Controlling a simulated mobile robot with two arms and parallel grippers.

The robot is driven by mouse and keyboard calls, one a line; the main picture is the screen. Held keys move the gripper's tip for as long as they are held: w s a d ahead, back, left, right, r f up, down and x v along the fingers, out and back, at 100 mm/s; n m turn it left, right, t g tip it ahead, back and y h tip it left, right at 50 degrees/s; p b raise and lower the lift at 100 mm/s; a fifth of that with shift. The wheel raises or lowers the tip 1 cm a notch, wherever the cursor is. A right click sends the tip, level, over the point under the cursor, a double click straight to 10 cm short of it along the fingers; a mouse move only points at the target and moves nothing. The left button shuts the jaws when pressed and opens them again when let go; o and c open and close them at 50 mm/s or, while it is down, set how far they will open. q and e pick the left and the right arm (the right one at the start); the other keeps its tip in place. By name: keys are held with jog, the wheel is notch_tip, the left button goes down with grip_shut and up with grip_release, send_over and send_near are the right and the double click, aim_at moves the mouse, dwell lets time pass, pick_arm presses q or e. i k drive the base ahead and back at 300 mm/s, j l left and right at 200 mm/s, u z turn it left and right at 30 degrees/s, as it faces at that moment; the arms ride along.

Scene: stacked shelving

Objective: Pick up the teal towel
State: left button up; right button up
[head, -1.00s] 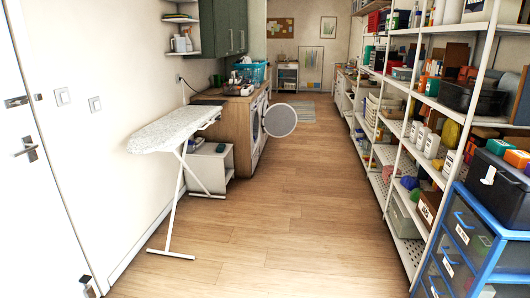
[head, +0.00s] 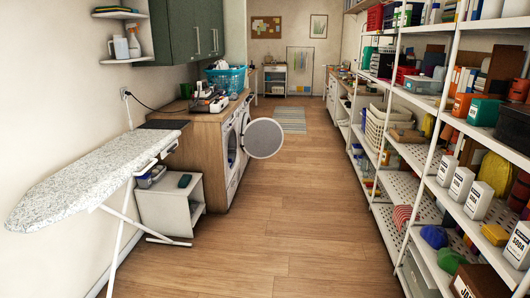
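I cannot make out a teal towel for certain. A small dark teal item (head: 185,181) lies on top of the low white cabinet (head: 168,204) behind the ironing board; it is too small to tell what it is. A blue rounded item (head: 434,237) sits on a lower level of the right shelving, and its kind is also unclear. Neither of my grippers shows in the head view.
The ironing board (head: 95,178) stands at the left. A washer door (head: 264,138) hangs open into the aisle. A teal basket (head: 236,76) is on the counter. Loaded white shelving (head: 447,88) lines the right. The wooden floor (head: 285,215) between is clear.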

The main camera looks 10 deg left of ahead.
aim_at(184, 181)
jog(key=i+u, duration=0.1)
jog(key=i, duration=0.6)
jog(key=i+l, duration=0.15)
jog(key=i, duration=0.55)
jog(key=i+l+u, duration=0.15)
jog(key=i, duration=0.55)
jog(key=i+l+u, duration=0.15)
jog(key=i+u, duration=0.3)
jog(key=i+l+u, duration=1.15)
jog(key=l+u, duration=0.15)
jog(key=l, duration=0.15)
